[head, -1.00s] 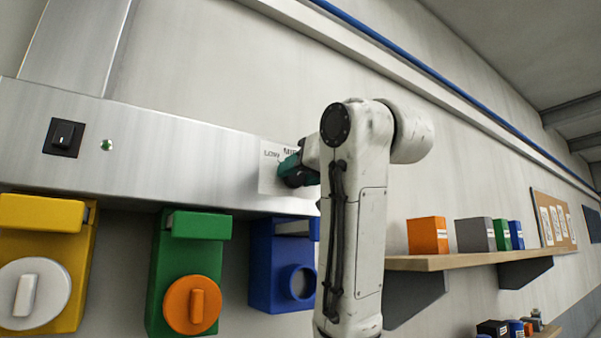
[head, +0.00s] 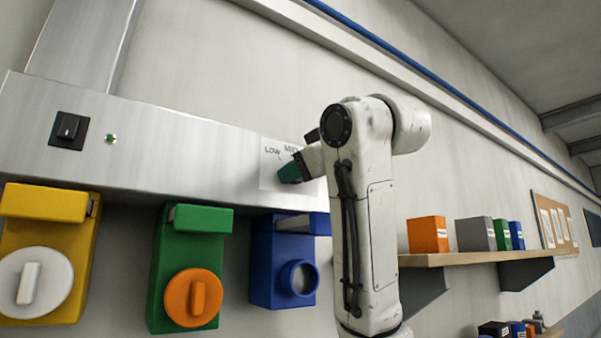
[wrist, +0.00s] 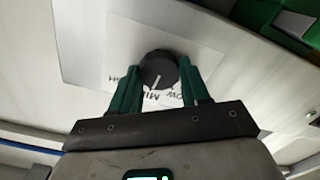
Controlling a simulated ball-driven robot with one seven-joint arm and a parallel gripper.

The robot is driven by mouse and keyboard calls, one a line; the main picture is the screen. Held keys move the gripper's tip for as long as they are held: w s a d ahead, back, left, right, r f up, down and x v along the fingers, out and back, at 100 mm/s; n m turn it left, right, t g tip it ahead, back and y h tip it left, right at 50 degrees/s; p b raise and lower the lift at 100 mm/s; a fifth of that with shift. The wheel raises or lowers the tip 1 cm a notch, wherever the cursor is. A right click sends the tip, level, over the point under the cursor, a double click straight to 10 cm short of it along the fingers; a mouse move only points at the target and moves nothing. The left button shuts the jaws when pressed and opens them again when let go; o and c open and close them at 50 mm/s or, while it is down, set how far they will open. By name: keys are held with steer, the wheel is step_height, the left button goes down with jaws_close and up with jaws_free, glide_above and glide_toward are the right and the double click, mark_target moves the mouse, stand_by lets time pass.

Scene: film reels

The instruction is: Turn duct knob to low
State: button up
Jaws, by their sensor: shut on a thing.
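The duct knob (wrist: 158,70) is round and dark with a white pointer line, on a white label plate (wrist: 95,45). In the wrist view its pointer is toward the "MI" lettering, with "OW" beside it. My gripper (wrist: 159,66) has green fingers on either side of the knob, shut on it. In the head view my gripper (head: 290,172) is at the label plate (head: 270,165), where "LOW" is readable and "MID" is partly visible. The knob itself is hidden there by the fingers and arm.
The plate is on a metal duct (head: 190,150) with a black switch (head: 69,130) and small green light (head: 111,139). Yellow (head: 45,203), green (head: 200,219) and blue (head: 270,260) boxes hang below. A shelf (head: 440,260) with boxes is at right.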

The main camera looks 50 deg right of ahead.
steer(key=n, duration=0.5)
steer(key=shift+n+b, duration=0.35)
steer(key=shift+n, duration=0.05)
steer(key=shift+a+f+n, duration=0.1)
steer(key=shift+n, duration=2)
steer(key=o, duration=1.1)
steer(key=shift+c, duration=0.2)
steer(key=shift+s, duration=0.1)
steer(key=b+v, duration=0.4)
steer(key=v, duration=0.6)
steer(key=shift+s, duration=0.3)
steer(key=shift+a, duration=0.1)
